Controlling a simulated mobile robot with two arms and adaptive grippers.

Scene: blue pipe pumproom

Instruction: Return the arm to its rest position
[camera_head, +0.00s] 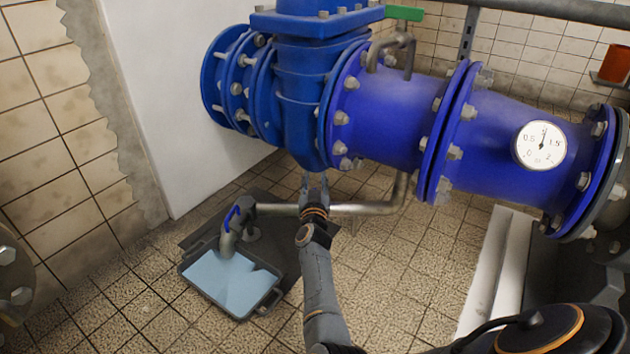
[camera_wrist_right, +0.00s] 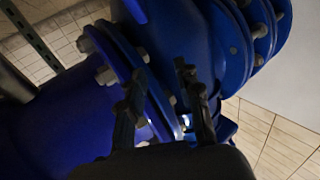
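My right arm reaches up from the bottom centre of the head view. Its gripper (camera_head: 315,188) is just below the blue valve body (camera_head: 300,95) in the picture, in front of the grey drain pipe (camera_head: 372,208). In the right wrist view the two dark fingers (camera_wrist_right: 165,100) stand apart with nothing held between them. The blue flange (camera_wrist_right: 125,70) and its bolts fill the view behind them. I cannot tell whether the fingers touch the pipework. My left gripper is not in view.
The large blue pipe (camera_head: 385,115) with a round gauge (camera_head: 540,145) crosses the upper right. A tray of light-blue liquid (camera_head: 232,284) sits under the blue-handled tap (camera_head: 231,218) at lower left. A white wall (camera_head: 165,90) stands behind; tiled floor (camera_head: 400,280) is clear right of my arm.

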